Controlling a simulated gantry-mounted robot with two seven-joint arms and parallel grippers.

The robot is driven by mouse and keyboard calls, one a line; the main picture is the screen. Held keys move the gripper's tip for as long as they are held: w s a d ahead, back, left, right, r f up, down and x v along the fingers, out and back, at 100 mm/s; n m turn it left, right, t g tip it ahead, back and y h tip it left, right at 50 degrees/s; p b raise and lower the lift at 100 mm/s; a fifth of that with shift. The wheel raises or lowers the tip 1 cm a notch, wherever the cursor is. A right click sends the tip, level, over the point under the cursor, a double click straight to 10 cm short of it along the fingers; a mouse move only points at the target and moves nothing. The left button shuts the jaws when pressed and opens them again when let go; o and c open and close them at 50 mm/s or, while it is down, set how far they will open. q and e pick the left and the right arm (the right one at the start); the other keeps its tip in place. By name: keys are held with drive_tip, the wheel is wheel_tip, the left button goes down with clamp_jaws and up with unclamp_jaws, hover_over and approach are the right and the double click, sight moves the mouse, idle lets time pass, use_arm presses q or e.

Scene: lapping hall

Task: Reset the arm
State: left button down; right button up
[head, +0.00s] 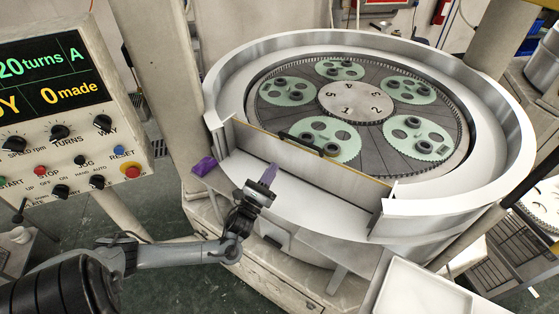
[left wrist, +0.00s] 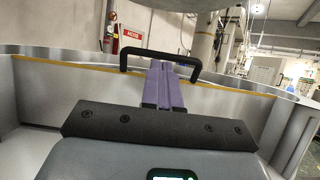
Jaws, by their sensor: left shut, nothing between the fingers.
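My left gripper (head: 268,178) is in front of the lapping machine, over its front ledge (head: 310,205). Its purple fingers are shut with nothing between them. In the left wrist view the shut fingers (left wrist: 164,88) point at the front panel (left wrist: 60,85) and overlap the black handle (left wrist: 160,55) on its top edge. In the head view the same handle (head: 300,145) is beyond the fingertips; I cannot tell whether they touch the panel. My right gripper is not in view.
The round machine (head: 490,185) has a high metal rim and several green carriers on its plate. A control panel (head: 60,115) with knobs and buttons stands at left, reading 0 made. A small purple object (head: 204,166) lies by the ledge's left end. A white tray (head: 425,290) is at bottom right.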

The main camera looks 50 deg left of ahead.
use_arm(q)
drive_tip(key=s+d+f+n+g+y+p, duration=0.1)
drive_tip(key=s+d+f+n+g+p, duration=0.15)
drive_tip(key=s, duration=0.35)
drive_tip(key=s+d+f+n+g+h+p, duration=0.1)
drive_tip(key=d+n+g+h+p, duration=0.2)
drive_tip(key=d+n, duration=0.5)
drive_tip(key=s+d+f+n+g+h, duration=0.25)
drive_tip(key=d+n+g, duration=0.3)
drive_tip(key=d, duration=0.45)
drive_tip(key=s+d+r+n+g+h, duration=0.1)
drive_tip(key=s+d+n+g+h, duration=0.2)
drive_tip(key=s+d+n+g, duration=0.4)
drive_tip(key=s+n, duration=0.3)
drive_tip(key=n, duration=0.3)
drive_tip(key=shift+s+r+n+h, duration=0.15)
drive_tip(key=shift+s+n+h, duration=0.2)
drive_tip(key=shift+n, duration=0.05)
